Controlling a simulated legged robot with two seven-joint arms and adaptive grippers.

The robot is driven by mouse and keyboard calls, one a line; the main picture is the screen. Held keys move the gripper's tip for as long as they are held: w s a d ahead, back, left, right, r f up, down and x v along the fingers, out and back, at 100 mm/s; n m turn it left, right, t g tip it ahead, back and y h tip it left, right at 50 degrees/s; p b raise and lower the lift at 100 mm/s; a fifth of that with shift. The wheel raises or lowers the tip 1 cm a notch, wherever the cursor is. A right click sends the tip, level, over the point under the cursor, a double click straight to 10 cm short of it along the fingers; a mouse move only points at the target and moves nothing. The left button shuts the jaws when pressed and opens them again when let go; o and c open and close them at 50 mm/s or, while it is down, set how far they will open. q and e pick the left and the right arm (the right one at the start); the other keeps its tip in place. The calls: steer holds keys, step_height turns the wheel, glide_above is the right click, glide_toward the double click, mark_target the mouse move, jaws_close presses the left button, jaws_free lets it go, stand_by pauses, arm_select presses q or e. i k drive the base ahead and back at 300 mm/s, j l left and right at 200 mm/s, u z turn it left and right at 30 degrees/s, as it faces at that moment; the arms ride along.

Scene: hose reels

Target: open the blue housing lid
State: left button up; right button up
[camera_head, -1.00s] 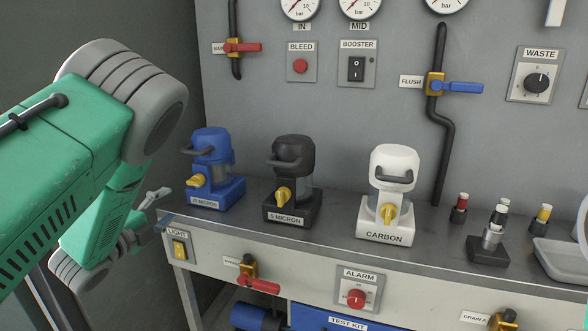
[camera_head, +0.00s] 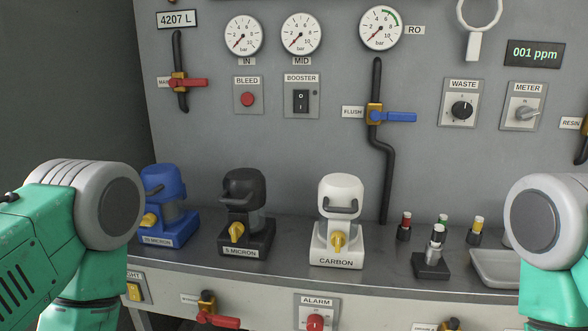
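The blue housing (camera_head: 168,208) stands at the left end of the bench, labelled with a micron rating. Its rounded blue lid (camera_head: 162,180) sits on top, with a dark handle on its front left. A yellow knob (camera_head: 149,220) is on its front. My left arm stands in front of its left edge and hides a little of it. Neither gripper shows in the head view; only the upper links of both arms are seen, at the left and right edges.
A black 5 micron housing (camera_head: 244,216) and a white carbon housing (camera_head: 338,222) stand to the right of the blue one. The panel (camera_head: 300,150) behind carries gauges, valves and switches. The bench front edge is clear.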

mark_target(164, 180)
steer(key=u, duration=0.95)
